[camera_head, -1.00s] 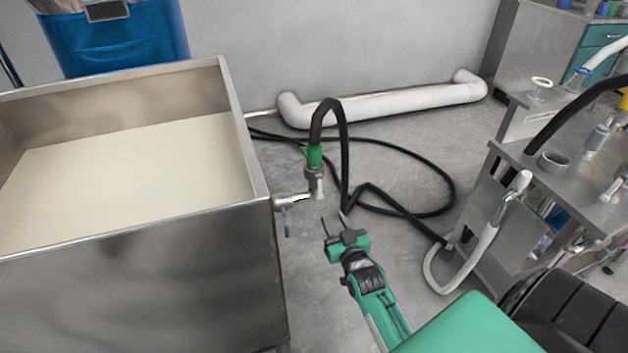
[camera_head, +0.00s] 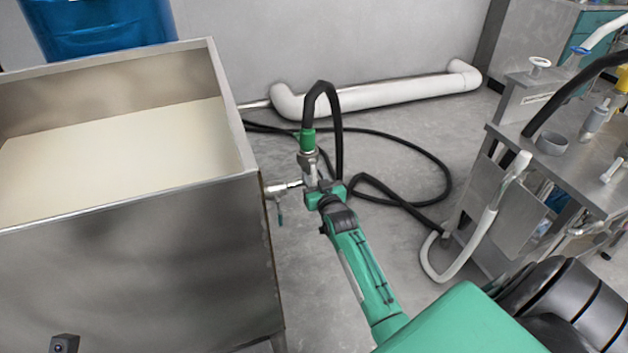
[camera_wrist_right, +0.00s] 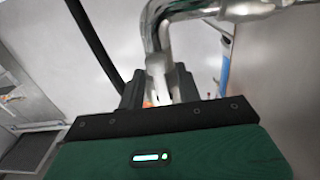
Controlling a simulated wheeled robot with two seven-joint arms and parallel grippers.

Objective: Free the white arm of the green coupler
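The green coupler (camera_head: 307,140) sits on the end of a black hose, above a metal fitting (camera_head: 307,163) by the tank's outlet valve (camera_head: 283,188). My right gripper (camera_head: 318,186) is just below the coupler, at the foot of the fitting, and hides part of it. In the right wrist view a pale upright piece (camera_wrist_right: 156,82), seemingly the coupler's white arm, stands between the two dark fingers (camera_wrist_right: 158,88). Whether the fingers press on it I cannot tell. A bent shiny pipe (camera_wrist_right: 190,12) lies beyond it. My left gripper's fingers are not visible.
A steel tank (camera_head: 130,260) with pale contents stands at left. The black hose (camera_head: 441,170) loops over the floor. A white pipe (camera_head: 380,96) runs along the wall. A steel cart (camera_head: 560,185) with a curved white hose (camera_head: 480,235) stands at right.

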